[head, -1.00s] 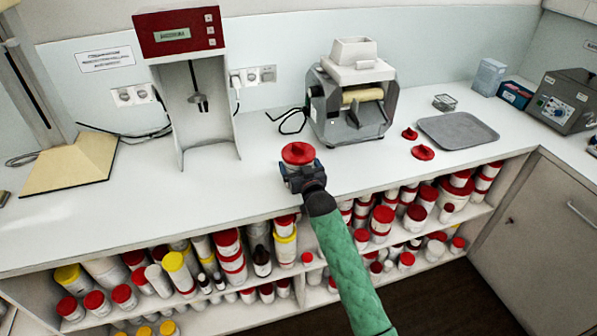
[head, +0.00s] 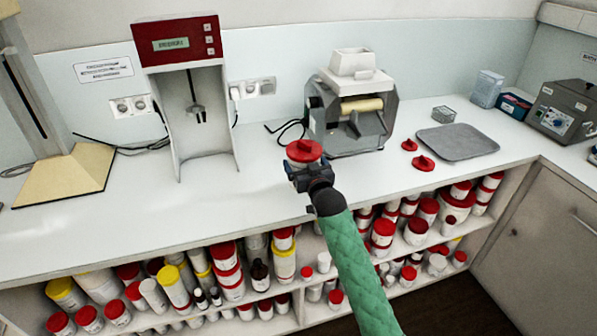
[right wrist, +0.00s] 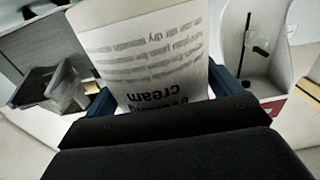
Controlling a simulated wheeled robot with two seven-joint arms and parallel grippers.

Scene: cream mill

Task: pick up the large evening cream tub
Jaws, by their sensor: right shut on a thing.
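The evening cream tub (head: 304,151) has a red lid and shows above my right gripper (head: 310,178) in the head view. In the right wrist view its white label (right wrist: 150,65) shows upside-down print including "cream", and the tub stands between the two blue fingers of the gripper (right wrist: 160,95). My right gripper is shut on the tub, in front of the roller mill on the white counter. Most of the tub's body is hidden by the gripper in the head view; I cannot tell whether its base touches the counter. My left gripper is not in view.
A three-roll mill (head: 352,110) stands just behind the tub. Two loose red lids (head: 423,163) and a grey tray (head: 458,141) lie to the right. A red-topped mixer (head: 181,45) stands to the left. Shelves of tubs (head: 230,285) run below the white counter (head: 225,195).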

